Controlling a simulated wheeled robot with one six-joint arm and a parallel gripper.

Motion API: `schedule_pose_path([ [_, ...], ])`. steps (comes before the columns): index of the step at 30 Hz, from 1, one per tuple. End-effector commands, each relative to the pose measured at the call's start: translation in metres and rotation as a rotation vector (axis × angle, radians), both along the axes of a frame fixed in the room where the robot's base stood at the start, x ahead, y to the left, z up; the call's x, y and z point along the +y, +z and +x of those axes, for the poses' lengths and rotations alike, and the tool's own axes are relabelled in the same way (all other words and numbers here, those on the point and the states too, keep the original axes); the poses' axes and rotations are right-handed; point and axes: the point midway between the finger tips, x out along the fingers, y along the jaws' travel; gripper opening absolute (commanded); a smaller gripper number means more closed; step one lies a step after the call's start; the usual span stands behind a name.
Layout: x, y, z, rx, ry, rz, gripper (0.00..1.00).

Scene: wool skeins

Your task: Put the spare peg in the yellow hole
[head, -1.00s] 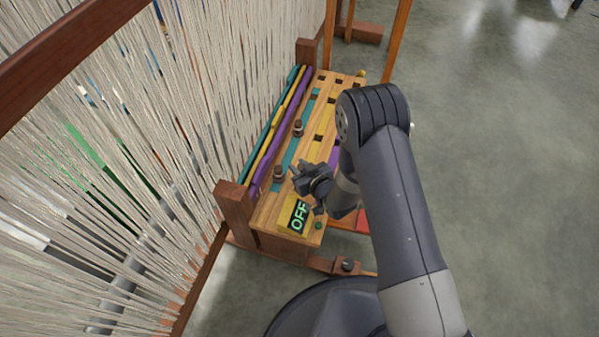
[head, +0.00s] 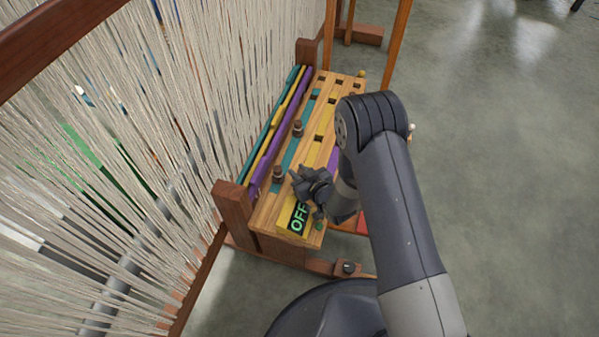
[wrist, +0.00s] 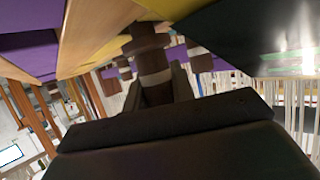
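My gripper (head: 300,182) is low over the near end of the wooden board, beside the OFF panel (head: 299,217). In the wrist view its dark fingers (wrist: 155,90) are closed around a brown peg (wrist: 151,62) with a pale band and wide collar. The collar is close to the board's underside-up image; I cannot tell whether the peg touches or enters a hole. The head view hides this peg. The board has dark holes along coloured strips, including a yellow strip (head: 325,122). Two similar pegs stand upright on the teal strip, one nearer (head: 278,174) and one farther (head: 297,129).
Loom threads (head: 130,150) rise close on the left. Purple, yellow and teal bars (head: 276,130) lie along the board's left edge. A wooden post (head: 232,205) stands at the near left corner. A green button (head: 318,226) is beside the panel. Open floor (head: 500,190) lies right.

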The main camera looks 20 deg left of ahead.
Motion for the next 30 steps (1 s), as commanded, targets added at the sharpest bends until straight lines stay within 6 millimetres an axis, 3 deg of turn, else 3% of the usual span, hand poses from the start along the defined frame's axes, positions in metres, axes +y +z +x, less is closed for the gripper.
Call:
schedule_pose_path([
  [8,-0.001,-0.006,-0.001,0.003,0.002,-0.007,0.45],
  [17,-0.001,-0.005,-0.002,0.005,0.002,-0.01,0.45],
  [23,-0.001,0.012,-0.002,0.005,0.002,-0.008,0.45],
  [30,-0.047,0.033,-0.032,0.007,-0.002,-0.007,0.45],
])
